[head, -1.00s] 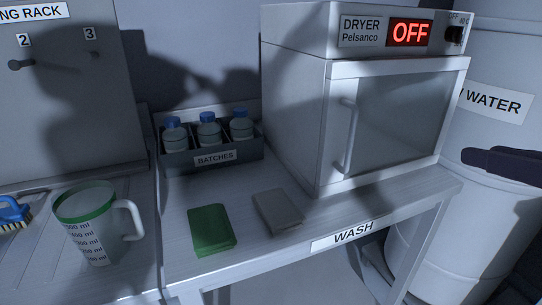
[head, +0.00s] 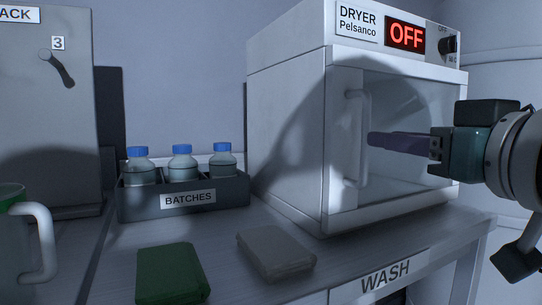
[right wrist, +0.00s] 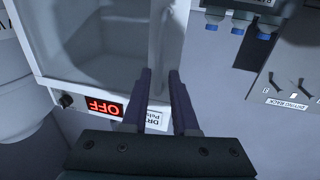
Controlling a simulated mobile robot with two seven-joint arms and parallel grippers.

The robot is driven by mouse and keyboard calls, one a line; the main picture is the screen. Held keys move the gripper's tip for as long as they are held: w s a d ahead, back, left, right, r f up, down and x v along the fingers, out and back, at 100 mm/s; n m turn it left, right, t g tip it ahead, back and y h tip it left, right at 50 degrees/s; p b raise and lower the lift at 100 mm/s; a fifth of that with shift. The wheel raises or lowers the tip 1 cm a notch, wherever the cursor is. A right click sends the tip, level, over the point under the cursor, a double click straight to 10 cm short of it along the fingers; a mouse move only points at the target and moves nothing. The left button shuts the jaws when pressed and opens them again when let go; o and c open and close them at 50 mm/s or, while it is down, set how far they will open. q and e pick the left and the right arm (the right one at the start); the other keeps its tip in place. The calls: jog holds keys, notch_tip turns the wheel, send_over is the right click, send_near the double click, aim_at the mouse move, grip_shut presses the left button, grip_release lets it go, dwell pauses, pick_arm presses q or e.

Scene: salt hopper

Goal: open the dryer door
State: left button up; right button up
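The dryer (head: 285,130) is a white box on the bench, with a red OFF display. Its glass-fronted door (head: 400,209) is shut. A pale vertical handle (head: 364,115) runs along the door's left side. My right gripper (head: 372,139) reaches in from the right, across the front of the glass. Its dark fingertips are close beside the handle at mid-height; I cannot tell if they touch it. In the right wrist view the two fingers (right wrist: 160,72) are apart with nothing visibly held, and the dryer shows upside down. My left gripper is not in view.
A grey BATCHES tray (head: 126,204) with blue-capped bottles stands left of the dryer. A green cloth (head: 172,273) and a grey cloth (head: 275,253) lie on the bench in front. A jug (head: 40,245) is at the left edge. The bench before the door is clear.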

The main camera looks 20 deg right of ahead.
aim_at(364, 176)
jog(key=w, duration=0.6)
jog(key=shift+w+d+r, duration=0.1)
jog(key=shift+w+d, duration=0.05)
jog(key=shift+d, duration=0.2)
grip_shut()
dwell(1.1)
